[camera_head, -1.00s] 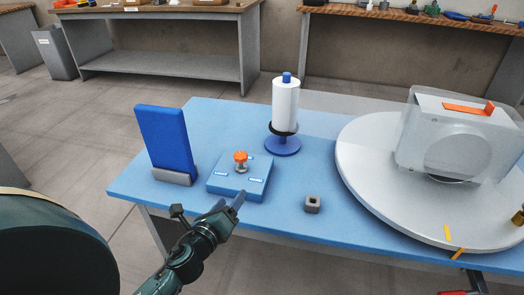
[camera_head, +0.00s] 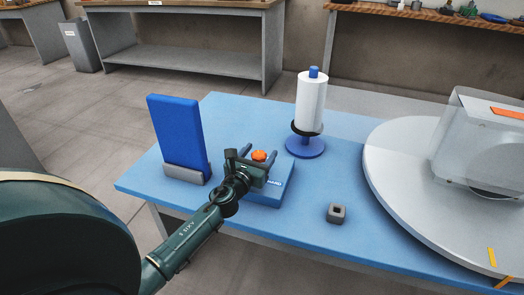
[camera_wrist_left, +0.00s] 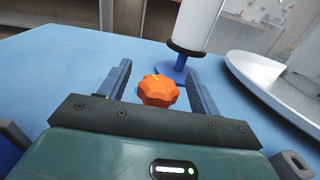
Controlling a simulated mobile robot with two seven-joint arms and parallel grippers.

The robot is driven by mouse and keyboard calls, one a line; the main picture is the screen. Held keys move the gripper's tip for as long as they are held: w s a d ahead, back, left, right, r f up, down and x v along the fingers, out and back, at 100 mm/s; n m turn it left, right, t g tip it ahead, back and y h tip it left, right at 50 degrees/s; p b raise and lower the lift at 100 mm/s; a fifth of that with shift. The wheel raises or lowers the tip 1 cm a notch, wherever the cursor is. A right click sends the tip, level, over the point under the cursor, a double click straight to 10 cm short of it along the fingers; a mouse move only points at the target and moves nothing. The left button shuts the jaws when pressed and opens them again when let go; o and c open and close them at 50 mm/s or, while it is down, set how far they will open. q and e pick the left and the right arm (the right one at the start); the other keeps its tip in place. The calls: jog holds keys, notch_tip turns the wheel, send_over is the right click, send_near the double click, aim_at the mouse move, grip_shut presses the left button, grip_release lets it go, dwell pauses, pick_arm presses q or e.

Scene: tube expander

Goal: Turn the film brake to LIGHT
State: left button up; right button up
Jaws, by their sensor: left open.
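The film brake is a blue box (camera_head: 270,196) with an orange knob (camera_head: 259,155) on top, on the blue table. A label reading HARD shows on the box's right front; the other labels are hidden behind my gripper. My left gripper (camera_head: 259,155) is over the box with its fingers open, one on each side of the knob. In the left wrist view the orange knob (camera_wrist_left: 158,91) sits between the two open fingers, with a gap visible on both sides. A small yellow mark shows on the knob's top. My right gripper is not in view.
A white film roll (camera_head: 311,103) stands on a blue holder behind the box. A blue panel (camera_head: 179,136) in a grey stand is to the left. A small grey block (camera_head: 336,213) and a large white turntable (camera_head: 400,170) are to the right.

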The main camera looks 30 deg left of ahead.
pick_arm(q)
jog(key=shift+w+a, duration=0.1)
jog(key=shift+w, duration=0.95)
jog(key=c, duration=1)
jog(key=shift+o, duration=0.2)
